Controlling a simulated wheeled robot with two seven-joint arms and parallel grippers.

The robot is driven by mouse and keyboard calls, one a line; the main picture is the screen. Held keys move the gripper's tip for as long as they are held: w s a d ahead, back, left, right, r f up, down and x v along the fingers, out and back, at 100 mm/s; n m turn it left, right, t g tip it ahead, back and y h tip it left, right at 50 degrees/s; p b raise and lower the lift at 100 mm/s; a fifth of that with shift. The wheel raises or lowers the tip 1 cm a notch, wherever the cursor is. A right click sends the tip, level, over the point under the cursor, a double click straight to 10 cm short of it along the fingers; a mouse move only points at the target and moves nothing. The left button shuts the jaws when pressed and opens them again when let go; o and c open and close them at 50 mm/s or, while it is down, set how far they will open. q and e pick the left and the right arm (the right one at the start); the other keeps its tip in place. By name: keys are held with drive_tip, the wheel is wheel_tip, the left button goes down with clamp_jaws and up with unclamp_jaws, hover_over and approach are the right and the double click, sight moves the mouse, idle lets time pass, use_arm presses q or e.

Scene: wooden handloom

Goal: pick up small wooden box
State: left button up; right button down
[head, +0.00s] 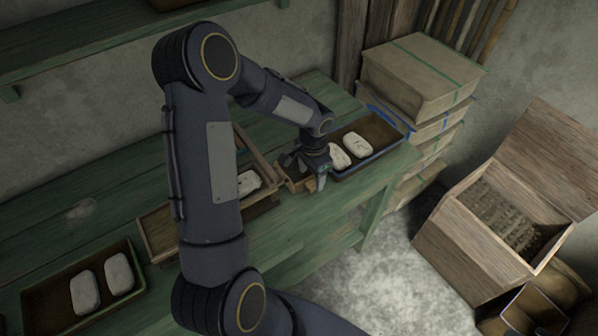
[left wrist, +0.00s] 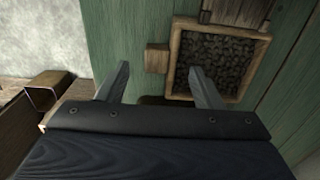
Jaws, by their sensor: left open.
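A small open wooden box (left wrist: 222,29) filled with dark grains lies on the green bench in the left wrist view. A small plain wooden block (left wrist: 157,58) sits close to its left side. In the head view, light wood (head: 296,185) shows beneath my left gripper (head: 304,174), partly hidden by it. My left gripper is open and empty, pointing down over the bench. In the left wrist view its fingers (left wrist: 160,71) are spread, with the block between their tips and the right fingertip over the box. My right gripper is in neither view.
A dark tray (head: 385,152) with two pale bars stands right of the gripper. Another tray (head: 50,271) with pale bars lies at lower left. Stacked boxes (head: 418,75) stand behind the bench's right end. A large open crate (head: 455,240) is on the floor.

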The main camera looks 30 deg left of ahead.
sight(311, 183)
use_arm(q)
drive_tip(key=shift+f, duration=1.55)
drive_tip(key=shift+s, duration=0.1)
drive_tip(key=shift+c, duration=0.4)
drive_tip(key=c, duration=0.9)
drive_tip(key=shift+c, duration=0.2)
drive_tip(key=shift+r, duration=0.1)
